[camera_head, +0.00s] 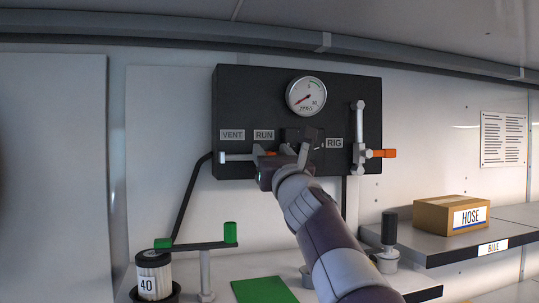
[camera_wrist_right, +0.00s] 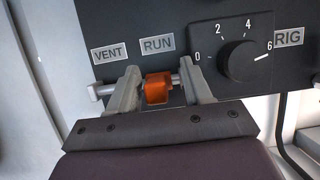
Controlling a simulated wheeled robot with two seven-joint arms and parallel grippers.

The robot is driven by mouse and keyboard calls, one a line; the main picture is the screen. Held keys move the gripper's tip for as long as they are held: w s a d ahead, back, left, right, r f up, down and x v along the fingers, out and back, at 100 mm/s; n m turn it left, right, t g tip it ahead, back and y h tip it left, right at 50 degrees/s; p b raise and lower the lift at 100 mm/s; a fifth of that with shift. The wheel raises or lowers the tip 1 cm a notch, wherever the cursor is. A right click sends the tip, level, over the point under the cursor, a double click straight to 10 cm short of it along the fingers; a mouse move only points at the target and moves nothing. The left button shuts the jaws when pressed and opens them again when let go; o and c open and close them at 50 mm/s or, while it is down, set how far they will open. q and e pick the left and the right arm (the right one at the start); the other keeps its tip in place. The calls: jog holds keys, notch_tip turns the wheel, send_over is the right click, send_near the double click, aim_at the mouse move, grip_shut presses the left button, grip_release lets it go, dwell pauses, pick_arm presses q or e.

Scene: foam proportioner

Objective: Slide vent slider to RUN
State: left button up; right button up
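The vent slider is an orange block (camera_wrist_right: 158,88) on a horizontal metal rod (camera_wrist_right: 104,90), low on the black panel. In the right wrist view it sits just below the RUN label (camera_wrist_right: 157,43), to the right of the VENT label (camera_wrist_right: 109,54). My right gripper (camera_wrist_right: 160,86) is open, with one finger on each side of the orange block and narrow gaps visible; contact is hard to tell. In the head view my right gripper (camera_head: 280,160) is at the panel and mostly hides the slider. My left gripper is not in view.
Right of the slider is a black dial (camera_wrist_right: 244,62) numbered 0 to 6. The panel (camera_head: 240,95) also has a round gauge (camera_head: 306,96) and an orange-handled valve (camera_head: 384,153). A HOSE box (camera_head: 452,214) stands on the right shelf; a green-ended lever (camera_head: 200,244) is below left.

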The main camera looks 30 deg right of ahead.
jog(key=shift+w+d+f, duration=0.1)
jog(key=shift+w, duration=0.05)
jog(key=shift+s+f+b, duration=0.25)
jog(key=shift+s+b, duration=0.15)
jog(key=b+v, duration=0.4)
jog(key=v, duration=0.7)
jog(key=shift+s+b, duration=0.35)
jog(key=shift+s, duration=0.05)
